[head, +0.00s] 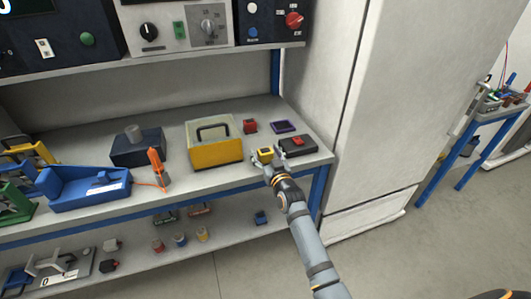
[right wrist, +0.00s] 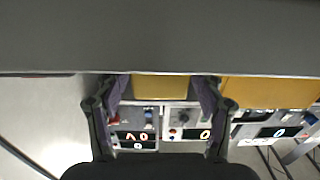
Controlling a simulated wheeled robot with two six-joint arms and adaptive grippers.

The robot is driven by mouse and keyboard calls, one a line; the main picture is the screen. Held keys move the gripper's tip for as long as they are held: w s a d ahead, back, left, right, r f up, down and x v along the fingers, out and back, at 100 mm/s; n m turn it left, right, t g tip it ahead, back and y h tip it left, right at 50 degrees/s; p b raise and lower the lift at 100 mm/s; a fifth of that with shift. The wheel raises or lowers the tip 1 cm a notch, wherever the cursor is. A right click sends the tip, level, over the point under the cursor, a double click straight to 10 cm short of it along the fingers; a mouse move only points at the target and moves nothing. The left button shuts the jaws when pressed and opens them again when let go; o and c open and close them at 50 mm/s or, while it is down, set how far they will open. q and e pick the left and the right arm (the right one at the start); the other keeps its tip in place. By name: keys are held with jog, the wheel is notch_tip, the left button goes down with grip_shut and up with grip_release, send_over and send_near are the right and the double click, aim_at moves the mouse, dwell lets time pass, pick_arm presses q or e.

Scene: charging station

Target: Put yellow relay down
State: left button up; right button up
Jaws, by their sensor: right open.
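The yellow relay (head: 265,154) is a small yellow block with a dark top, at the front edge of the upper bench shelf (head: 318,158) in the head view. My right gripper (head: 271,168) reaches up to it from the front. In the right wrist view the relay (right wrist: 160,87) shows as a yellow block between the two fingers of the gripper (right wrist: 160,88), which are open around it. Its underside is hidden, so I cannot tell how fully it rests on the shelf. My left gripper is out of view.
A yellow case (head: 217,152) with a black handle stands left of the relay. A black device (head: 297,147) with a red part is close on its right. A red block (head: 250,126) and a purple tray (head: 284,126) lie behind. A white cabinet (head: 375,110) stands right of the bench.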

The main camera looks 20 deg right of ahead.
jog(key=shift+f, duration=0.1)
jog(key=s, duration=1)
jog(key=shift+s+b, duration=0.25)
jog(key=shift+b, duration=0.1)
jog(key=shift+d, duration=0.1)
